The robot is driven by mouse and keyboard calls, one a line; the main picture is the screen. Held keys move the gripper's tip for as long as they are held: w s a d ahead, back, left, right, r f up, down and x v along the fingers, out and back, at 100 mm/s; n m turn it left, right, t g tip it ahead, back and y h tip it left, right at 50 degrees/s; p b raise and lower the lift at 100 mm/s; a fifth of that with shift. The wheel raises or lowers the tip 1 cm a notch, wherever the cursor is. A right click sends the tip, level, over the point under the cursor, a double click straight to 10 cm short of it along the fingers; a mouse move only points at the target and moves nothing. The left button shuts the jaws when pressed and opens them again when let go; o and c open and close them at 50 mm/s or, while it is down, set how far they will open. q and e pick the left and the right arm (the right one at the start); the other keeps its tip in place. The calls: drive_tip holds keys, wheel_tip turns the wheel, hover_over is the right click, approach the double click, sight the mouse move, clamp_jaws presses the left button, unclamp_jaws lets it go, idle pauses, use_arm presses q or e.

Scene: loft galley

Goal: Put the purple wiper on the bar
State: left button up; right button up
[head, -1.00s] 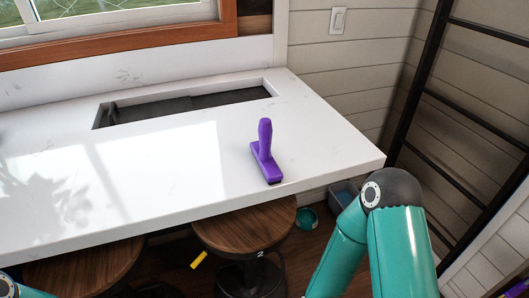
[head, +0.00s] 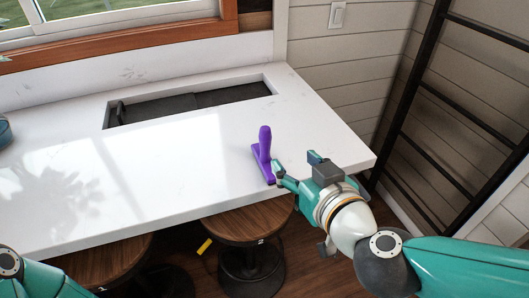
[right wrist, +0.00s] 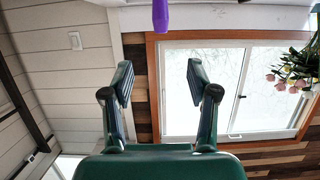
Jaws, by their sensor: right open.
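The purple wiper (head: 263,152) stands on the white bar top (head: 180,185), near its front edge, with its handle pointing up. My right gripper (head: 297,165) is open and empty, just right of the wiper at the bar's front edge. One fingertip is close beside the wiper's base in the head view; I cannot tell whether they touch. In the right wrist view, the open fingers (right wrist: 160,85) show nothing between them, and the tip of the wiper (right wrist: 160,15) shows at the top edge. My left gripper is out of view.
A dark recessed trough (head: 190,103) is set into the bar toward the back. Wooden stools (head: 248,222) stand under the front edge. A black ladder (head: 420,100) leans at the right. The bar top left of the wiper is mostly clear.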

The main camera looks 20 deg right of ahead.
sight(268, 132)
drive_tip(key=x, duration=1.1)
drive_tip(key=shift+w, duration=0.1)
drive_tip(key=shift+w+f+p, duration=0.1)
drive_tip(key=shift+w+p, duration=0.25)
drive_tip(key=shift+w, duration=0.35)
drive_tip(key=x, duration=0.4)
drive_tip(key=shift+w+p, duration=0.2)
drive_tip(key=shift+p, duration=0.1)
drive_tip(key=shift+c, duration=0.2)
clamp_jaws()
